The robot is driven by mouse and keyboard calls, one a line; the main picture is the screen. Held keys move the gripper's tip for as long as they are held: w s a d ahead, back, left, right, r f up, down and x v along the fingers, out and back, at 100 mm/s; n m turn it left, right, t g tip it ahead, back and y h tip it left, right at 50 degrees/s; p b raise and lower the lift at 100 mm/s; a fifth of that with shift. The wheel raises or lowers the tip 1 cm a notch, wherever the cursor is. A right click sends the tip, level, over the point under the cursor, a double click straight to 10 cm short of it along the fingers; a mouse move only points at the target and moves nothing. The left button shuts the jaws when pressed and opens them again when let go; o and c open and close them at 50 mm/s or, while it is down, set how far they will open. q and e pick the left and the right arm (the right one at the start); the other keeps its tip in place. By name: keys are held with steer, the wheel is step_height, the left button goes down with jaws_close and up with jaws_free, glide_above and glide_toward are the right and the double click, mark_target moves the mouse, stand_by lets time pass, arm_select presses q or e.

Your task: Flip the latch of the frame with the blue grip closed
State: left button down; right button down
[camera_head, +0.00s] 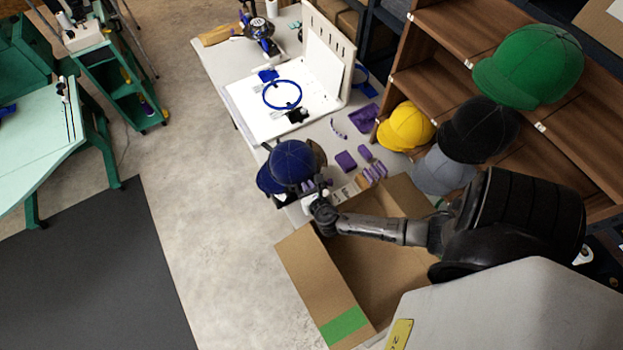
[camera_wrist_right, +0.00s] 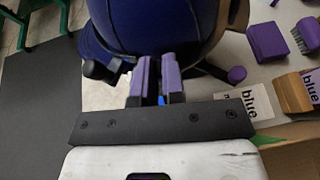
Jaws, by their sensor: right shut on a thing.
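A dark blue cap (camera_head: 292,163) sits at the table's front edge, on what seems to be its frame, mostly hidden by the cap and my gripper. My right gripper (camera_head: 322,205) reaches in from the right beside it. In the right wrist view the cap (camera_wrist_right: 155,25) fills the top middle. My right gripper (camera_wrist_right: 157,78) is shut just below it, purple parts close together with a sliver of blue between them, which looks like the blue grip. Black parts stick out on both sides under the cap. I cannot make out the latch or its position. My left gripper is not in view.
An open cardboard box (camera_head: 320,285) stands beneath my right arm. Purple blocks (camera_head: 346,161) and label cards reading "blue" (camera_wrist_right: 257,101) lie right of the cap.

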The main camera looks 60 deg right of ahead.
steer(key=shift+w+a+r+n+g+h+p, duration=0.35)
steer(key=shift+n+h+p, duration=0.2)
steer(key=shift+p, duration=0.3)
steer(key=shift+w+a+f+n+h+p, duration=0.25)
steer(key=shift+a+n+h+p, duration=0.1)
steer(key=shift+n+p, duration=0.3)
steer(key=shift+w+a+f+n+g+h+p, duration=0.2)
steer(key=shift+a+n+g+h+p, duration=0.15)
steer(key=shift+n, duration=0.25)
steer(key=shift+w+a+f+n+g+h+p, duration=0.2)
steer(key=shift+f+n+g+h+p, duration=0.15)
steer(key=shift+n+h, duration=0.35)
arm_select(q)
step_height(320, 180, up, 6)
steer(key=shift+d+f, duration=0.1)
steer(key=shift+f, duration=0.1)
arm_select(e)
steer(key=shift+a+f+n, duration=0.1)
steer(key=shift+f+n, duration=0.05)
steer(key=shift+n, duration=0.15)
steer(key=shift+f, duration=0.1)
steer(key=c, duration=1.2)
jaws_free()
